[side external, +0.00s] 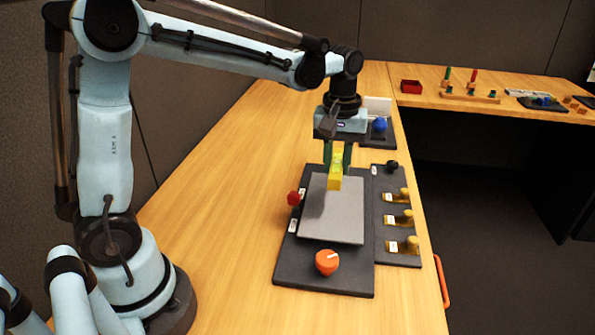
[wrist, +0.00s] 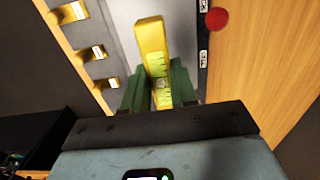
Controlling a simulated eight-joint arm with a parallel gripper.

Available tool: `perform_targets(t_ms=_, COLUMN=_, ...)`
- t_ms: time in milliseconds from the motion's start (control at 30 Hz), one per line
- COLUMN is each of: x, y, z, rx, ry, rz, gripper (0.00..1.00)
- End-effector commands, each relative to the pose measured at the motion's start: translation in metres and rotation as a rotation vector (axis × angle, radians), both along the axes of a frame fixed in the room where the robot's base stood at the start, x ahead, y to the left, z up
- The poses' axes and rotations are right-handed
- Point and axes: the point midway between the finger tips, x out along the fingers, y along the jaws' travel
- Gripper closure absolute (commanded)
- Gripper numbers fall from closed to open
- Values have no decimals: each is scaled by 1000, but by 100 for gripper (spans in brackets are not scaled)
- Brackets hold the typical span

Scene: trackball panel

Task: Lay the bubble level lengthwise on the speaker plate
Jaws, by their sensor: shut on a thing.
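The bubble level is a yellow bar (side external: 336,168) with pale green vials, which show in the wrist view (wrist: 155,60). My gripper (side external: 337,155) is shut on the level, with a green finger on each side of it. In the side view the level is over the far part of the speaker plate. The speaker plate (side external: 330,220) is a flat grey rectangle on a dark panel; part of it shows behind the level in the wrist view (wrist: 120,15). I cannot tell whether the level touches the plate.
The dark panel (side external: 320,279) carries an orange knob (side external: 327,262) and a red knob (side external: 293,198). A panel with several yellow knobs (side external: 398,255) stands to the right. A blue ball (side external: 380,125) is behind. The wooden table (side external: 215,180) is clear at left.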

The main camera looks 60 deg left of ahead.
Motion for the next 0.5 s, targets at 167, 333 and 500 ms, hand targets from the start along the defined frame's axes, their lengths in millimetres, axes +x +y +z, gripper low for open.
perform_targets(t_ms=167, x=3, y=0, z=-6, rx=0, ry=0, rz=0, gripper=100)
perform_targets(t_ms=333, x=3, y=0, z=-12, rx=0, ry=0, rz=0, gripper=100)
perform_targets(t_ms=500, x=3, y=0, z=-21, rx=0, ry=0, rz=0, gripper=100)
